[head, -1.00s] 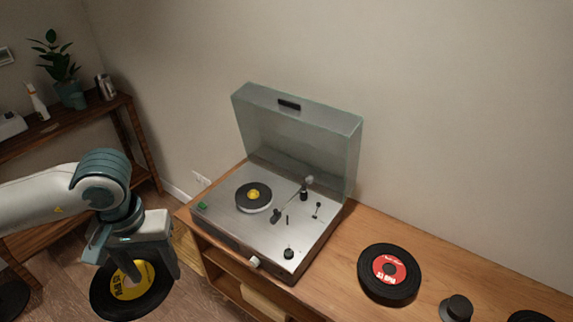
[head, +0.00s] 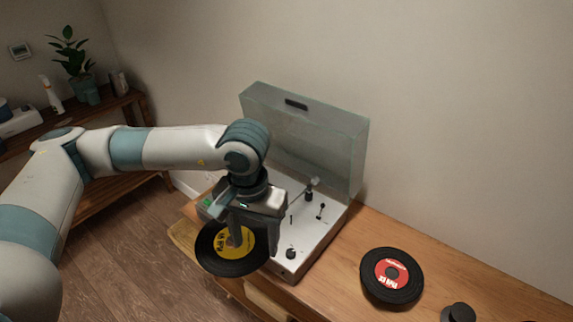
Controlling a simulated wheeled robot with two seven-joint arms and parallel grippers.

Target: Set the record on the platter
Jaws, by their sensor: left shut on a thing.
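A black record with a yellow label (head: 215,257) hangs from my left gripper (head: 250,248), which is shut on it. The record is in front of the left front part of the turntable (head: 318,237), at about the height of its deck. The platter is hidden behind my left gripper and arm. The turntable's clear lid (head: 315,135) stands open at the back. The tonearm (head: 311,188) shows at the right of the deck. My right gripper is not in view.
A stack of black records with a red label (head: 391,277) lies on the wooden cabinet (head: 440,262) right of the turntable. A dark knob-like object (head: 458,312) stands near it. A shelf with a plant (head: 75,60) is at the back left.

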